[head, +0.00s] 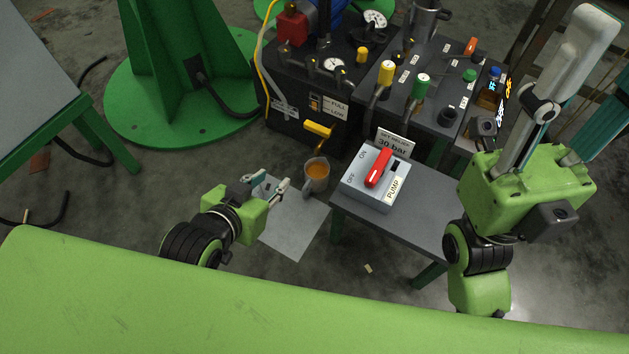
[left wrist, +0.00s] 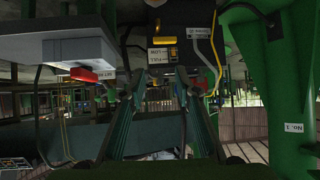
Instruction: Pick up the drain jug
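The drain jug (head: 317,176) is a small grey jug with orange-brown liquid in it. It stands low in front of the black power unit, beside the grey table, with its handle toward the lower left. My left gripper (head: 269,183) is open and empty, a short way left of the jug and apart from it. Its two fingers also show apart in the left wrist view (left wrist: 163,85), where I cannot make out the jug. My right gripper (head: 603,60) is raised at the far right, its fingers apart and empty.
A yellow drain valve handle (head: 319,130) on the black power unit (head: 284,125) is just above the jug. The grey table (head: 420,215), bearing the pump switch box (head: 373,176), is close on the right.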

